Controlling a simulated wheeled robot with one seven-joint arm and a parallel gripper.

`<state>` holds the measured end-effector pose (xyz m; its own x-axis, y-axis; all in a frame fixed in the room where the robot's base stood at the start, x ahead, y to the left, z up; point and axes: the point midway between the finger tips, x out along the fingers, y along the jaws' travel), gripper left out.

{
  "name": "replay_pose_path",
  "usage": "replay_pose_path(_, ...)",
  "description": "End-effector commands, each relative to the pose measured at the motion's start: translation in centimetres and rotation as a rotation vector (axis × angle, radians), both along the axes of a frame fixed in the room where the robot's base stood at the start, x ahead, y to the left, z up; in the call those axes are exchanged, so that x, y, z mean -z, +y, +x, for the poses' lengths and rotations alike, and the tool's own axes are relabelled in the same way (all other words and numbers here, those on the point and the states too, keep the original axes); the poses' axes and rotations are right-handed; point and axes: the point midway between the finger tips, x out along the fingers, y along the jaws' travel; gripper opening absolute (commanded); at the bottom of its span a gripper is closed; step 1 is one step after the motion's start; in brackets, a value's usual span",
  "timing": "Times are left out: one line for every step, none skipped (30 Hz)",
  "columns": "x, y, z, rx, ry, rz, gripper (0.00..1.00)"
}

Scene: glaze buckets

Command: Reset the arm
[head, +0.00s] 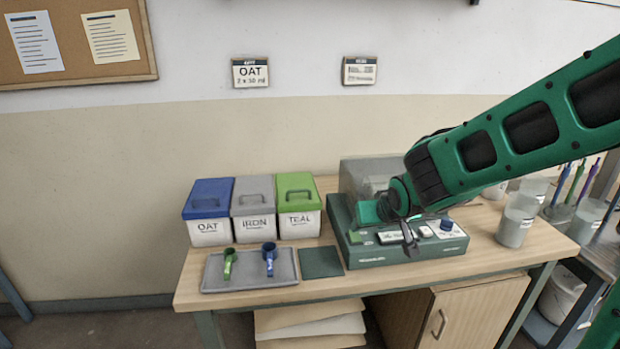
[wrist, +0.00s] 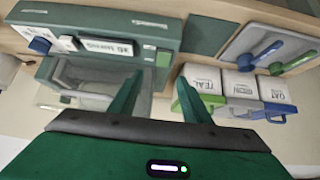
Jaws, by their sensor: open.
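My green arm reaches in from the right in the head view, and my gripper (head: 408,236) hangs over the front of a green bench machine (head: 420,252). In the wrist view, my gripper (wrist: 158,98) shows two green fingers set well apart with nothing between them. The machine (wrist: 105,28) also lies beyond the fingers in the wrist view. It has a clear cover, a label strip and a blue knob (head: 447,224). My arm hides part of the machine and its cover.
Bins labelled OAT (head: 209,232), IRON (head: 254,229) and TEAL (head: 300,224) stand left of the machine. A grey tray (head: 250,284) holds a green scoop (head: 229,262) and a blue scoop (head: 269,258). A dark mat (head: 321,262) lies bare. Beakers (head: 514,232) stand at right.

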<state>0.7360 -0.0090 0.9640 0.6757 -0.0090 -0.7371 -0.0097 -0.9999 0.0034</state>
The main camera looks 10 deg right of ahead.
Motion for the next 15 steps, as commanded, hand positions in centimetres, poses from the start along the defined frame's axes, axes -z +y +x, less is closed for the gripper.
replay_pose_path(-0.1,-1.1,-0.5,0.02,0.014,-0.003,0.44)
replay_pose_path(-0.1,-1.9,-1.0,0.035,0.028,-0.006,0.44)
replay_pose_path(-0.1,-3.2,-1.8,0.061,0.055,-0.009,0.44)
replay_pose_path(-0.1,-4.4,-2.7,0.084,0.079,-0.012,0.44)
replay_pose_path(-0.1,-5.7,-3.7,0.109,0.109,-0.014,0.44)
replay_pose_path(-0.1,-7.5,-5.4,0.148,0.152,-0.014,0.44)
replay_pose_path(-0.1,-8.9,-6.8,0.178,0.187,-0.012,0.44)
replay_pose_path(-0.1,-10.2,-8.3,0.206,0.224,-0.009,0.44)
replay_pose_path(-0.1,-11.8,-10.4,0.248,0.273,0.0,0.44)
replay_pose_path(-0.1,-12.8,-12.1,0.277,0.312,0.007,0.44)
replay_pose_path(-0.1,-13.8,-13.8,0.305,0.35,0.017,0.44)
replay_pose_path(-0.1,-14.8,-16.2,0.342,0.401,0.035,0.44)
replay_pose_path(-0.2,-15.5,-18.0,0.367,0.438,0.049,0.44)
replay_pose_path(-0.2,-16.0,-19.7,0.39,0.474,0.065,0.44)
replay_pose_path(-0.3,-16.5,-21.9,0.419,0.52,0.088,0.44)
